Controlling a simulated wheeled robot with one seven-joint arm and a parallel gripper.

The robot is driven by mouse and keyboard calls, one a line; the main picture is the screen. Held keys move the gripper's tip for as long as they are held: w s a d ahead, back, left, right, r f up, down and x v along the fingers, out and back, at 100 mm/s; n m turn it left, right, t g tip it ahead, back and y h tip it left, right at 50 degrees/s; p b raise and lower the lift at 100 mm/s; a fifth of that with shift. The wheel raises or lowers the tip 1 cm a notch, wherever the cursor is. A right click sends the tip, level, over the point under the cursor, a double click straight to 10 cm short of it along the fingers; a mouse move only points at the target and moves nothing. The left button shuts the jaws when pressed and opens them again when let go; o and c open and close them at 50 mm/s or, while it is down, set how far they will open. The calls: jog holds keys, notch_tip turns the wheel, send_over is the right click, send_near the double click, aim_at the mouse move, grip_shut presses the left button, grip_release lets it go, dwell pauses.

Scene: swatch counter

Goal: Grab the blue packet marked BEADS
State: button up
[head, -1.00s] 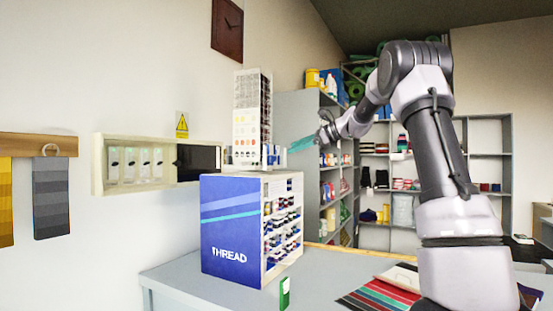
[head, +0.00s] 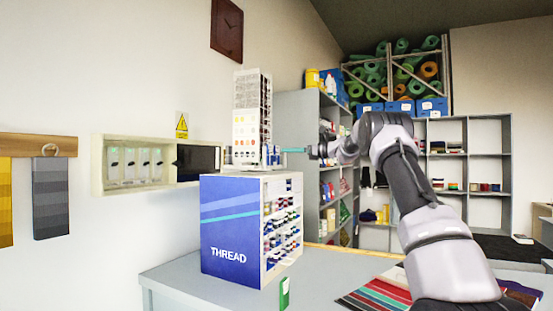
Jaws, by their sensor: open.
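No packet with a readable BEADS mark shows in the head view. Small blue and white items (head: 272,156) stand on top of the thread cabinet, at the foot of a tall white card display (head: 252,115); they are too small to identify.
The blue cabinet marked THREAD (head: 228,235) stands on the grey counter (head: 190,284). A small green item (head: 285,293) is at the counter's front. Striped fabric (head: 375,297) lies right. A wall case (head: 140,164) and grey shelves (head: 298,115) are behind.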

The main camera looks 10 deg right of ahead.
aim_at(278, 150)
jog(key=x, duration=0.4)
jog(key=shift+a+r, duration=0.15)
jog(key=shift+a, duration=0.1)
jog(key=c, duration=1.1)
